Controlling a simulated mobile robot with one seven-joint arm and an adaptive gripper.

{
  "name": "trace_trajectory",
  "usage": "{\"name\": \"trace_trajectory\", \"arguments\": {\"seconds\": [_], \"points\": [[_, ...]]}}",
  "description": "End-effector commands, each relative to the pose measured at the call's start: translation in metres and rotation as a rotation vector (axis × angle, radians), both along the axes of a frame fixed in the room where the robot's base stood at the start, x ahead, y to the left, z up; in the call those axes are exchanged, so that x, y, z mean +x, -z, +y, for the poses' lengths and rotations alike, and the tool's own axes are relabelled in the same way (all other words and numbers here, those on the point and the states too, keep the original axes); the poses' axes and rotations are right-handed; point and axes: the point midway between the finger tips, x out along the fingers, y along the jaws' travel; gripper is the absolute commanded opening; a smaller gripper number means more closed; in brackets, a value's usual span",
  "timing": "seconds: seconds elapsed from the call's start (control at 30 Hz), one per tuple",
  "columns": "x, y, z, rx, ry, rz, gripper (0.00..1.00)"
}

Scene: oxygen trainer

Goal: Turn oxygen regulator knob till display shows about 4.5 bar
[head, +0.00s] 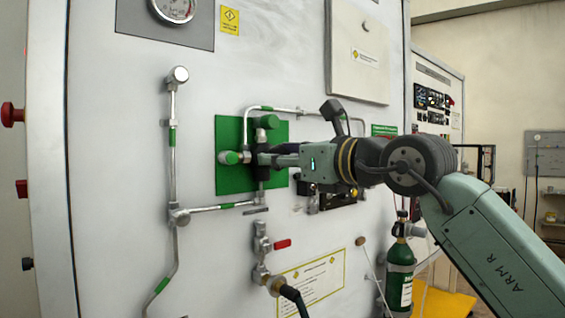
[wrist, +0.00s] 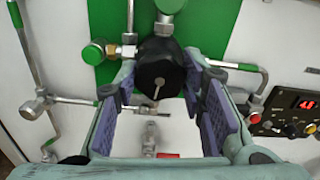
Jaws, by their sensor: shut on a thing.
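The black regulator knob (wrist: 160,64) sits on a green panel (head: 229,131) on the white cabinet wall. In the wrist view it lies between the fingertips of my gripper (wrist: 154,80), one finger on each side. My gripper (head: 264,160) reaches the panel from the right in the head view and is shut on the knob, which it largely hides there. A display (wrist: 292,101) with red digits shows at the right of the wrist view. The digits are too small to read surely; the first looks like a 4.
Metal pipes with green bands (head: 173,135) run around the panel. A valve with a red handle (head: 282,244) is below, with a black hose. A green oxygen cylinder (head: 399,275) stands at lower right. A round gauge (head: 174,8) is at the top left.

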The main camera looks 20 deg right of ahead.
Motion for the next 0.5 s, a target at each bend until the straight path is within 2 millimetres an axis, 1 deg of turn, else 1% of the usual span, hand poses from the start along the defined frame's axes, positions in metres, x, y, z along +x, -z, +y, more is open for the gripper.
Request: {"name": "trace_trajectory", "arguments": {"seconds": [0.2, 0.23, 0.5], "points": [[0.0000, -0.0006, 0.0000, 0.000, 0.000, 0.000, 0.09], [0.0000, -0.0006, 0.0000, -0.001, 0.000, 0.000, 0.39], [-0.0001, -0.0004, 0.0001, -0.001, 0.000, 0.000, 0.57]]}}
